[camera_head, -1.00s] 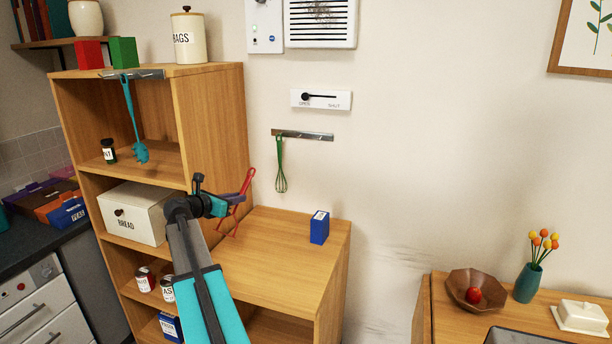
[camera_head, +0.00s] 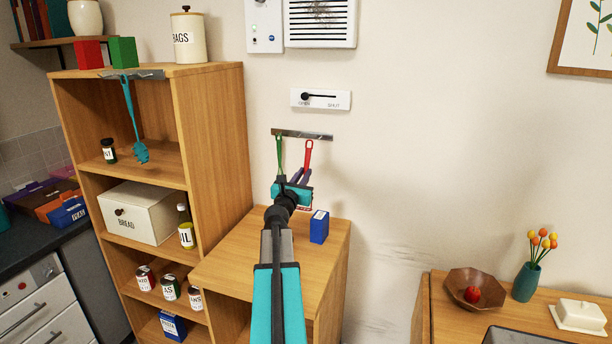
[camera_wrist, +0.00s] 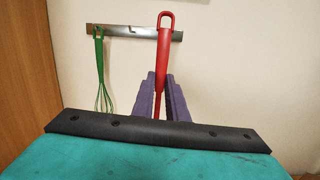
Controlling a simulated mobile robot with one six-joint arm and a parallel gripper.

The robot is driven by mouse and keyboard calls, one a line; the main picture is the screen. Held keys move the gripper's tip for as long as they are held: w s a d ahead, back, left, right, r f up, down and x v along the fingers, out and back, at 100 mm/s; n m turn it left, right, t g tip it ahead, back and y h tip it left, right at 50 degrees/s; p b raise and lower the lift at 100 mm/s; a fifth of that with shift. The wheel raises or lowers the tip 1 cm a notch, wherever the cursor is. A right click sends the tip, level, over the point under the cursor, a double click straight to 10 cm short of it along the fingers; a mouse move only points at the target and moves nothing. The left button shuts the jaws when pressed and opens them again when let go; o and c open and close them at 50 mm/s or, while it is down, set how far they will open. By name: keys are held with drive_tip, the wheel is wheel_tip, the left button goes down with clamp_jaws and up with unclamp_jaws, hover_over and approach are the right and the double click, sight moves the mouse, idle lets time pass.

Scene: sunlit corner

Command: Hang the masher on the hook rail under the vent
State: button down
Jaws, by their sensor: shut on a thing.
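The red masher (camera_head: 308,155) is held upright in my gripper (camera_head: 294,179), with its looped handle end at the top. In the wrist view the red handle (camera_wrist: 164,48) stands between the purple fingers of my gripper (camera_wrist: 163,90), which are shut on it. Its lower end is mostly hidden behind my gripper. The metal hook rail (camera_head: 302,135) is on the wall under the vent (camera_head: 320,22). In the wrist view the handle's loop overlaps the rail (camera_wrist: 138,31); I cannot tell whether it touches a hook. A green whisk (camera_head: 280,156) hangs at the rail's left end.
A wooden shelf unit (camera_head: 215,130) stands to the left, with a teal utensil (camera_head: 132,115) hanging from its own rail. A blue box (camera_head: 319,226) stands on the low wooden top below. The wall right of the rail is clear.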

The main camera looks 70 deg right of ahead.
drive_tip(key=shift+s+d, duration=0.15)
drive_tip(key=shift+s, duration=0.15)
drive_tip(key=shift+d, duration=0.25)
drive_tip(key=d+f+b, duration=0.1)
drive_tip(key=d+b, duration=0.1)
drive_tip(key=d, duration=0.7)
drive_tip(key=shift+w+d+f, duration=0.2)
drive_tip(key=shift+w+f, duration=0.1)
drive_tip(key=shift+f, duration=0.1)
idle(1.6)
idle(0.7)
drive_tip(key=c, duration=1.7)
unclamp_jaws()
drive_tip(key=shift+o, duration=0.2)
drive_tip(key=shift+a, duration=0.15)
drive_tip(key=shift+s+a+f+b, duration=0.25)
drive_tip(key=shift+a+b, duration=0.3)
drive_tip(key=shift+a, duration=1.65)
drive_tip(key=shift+s+a+f+b, duration=0.1)
drive_tip(key=shift+a+f+b, duration=0.35)
drive_tip(key=shift+a, duration=1.8)
drive_tip(key=shift+s+a+f+b, duration=0.2)
drive_tip(key=shift+a+b, duration=0.4)
drive_tip(key=shift+a, duration=1.6)
